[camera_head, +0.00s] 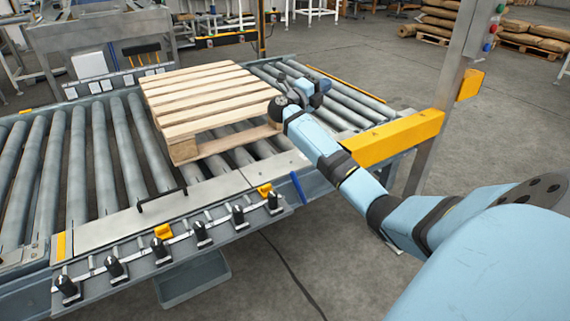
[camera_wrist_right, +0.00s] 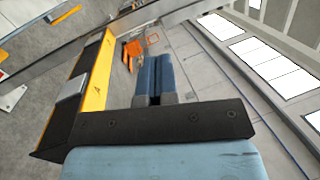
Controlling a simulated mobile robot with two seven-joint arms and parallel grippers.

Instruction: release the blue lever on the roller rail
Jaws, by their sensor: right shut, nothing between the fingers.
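The blue lever (camera_head: 298,187) stands out on the near side of the roller rail (camera_head: 222,187), just right of the row of black clamps and below the rail's edge. My right gripper (camera_head: 323,85) is above the rollers beside the pallet's right edge, well behind and above the lever and apart from it. In the right wrist view its two dark blue fingers (camera_wrist_right: 154,76) lie together, shut and empty. The lever cannot be made out in the right wrist view. My left gripper is not in view.
A wooden pallet (camera_head: 205,92) lies on the rollers. A yellow guard (camera_head: 398,137) and a grey post (camera_head: 450,90) with buttons stand right of the rail. My right forearm crosses above the rail's right end. Open floor (camera_head: 300,255) lies in front of the rail.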

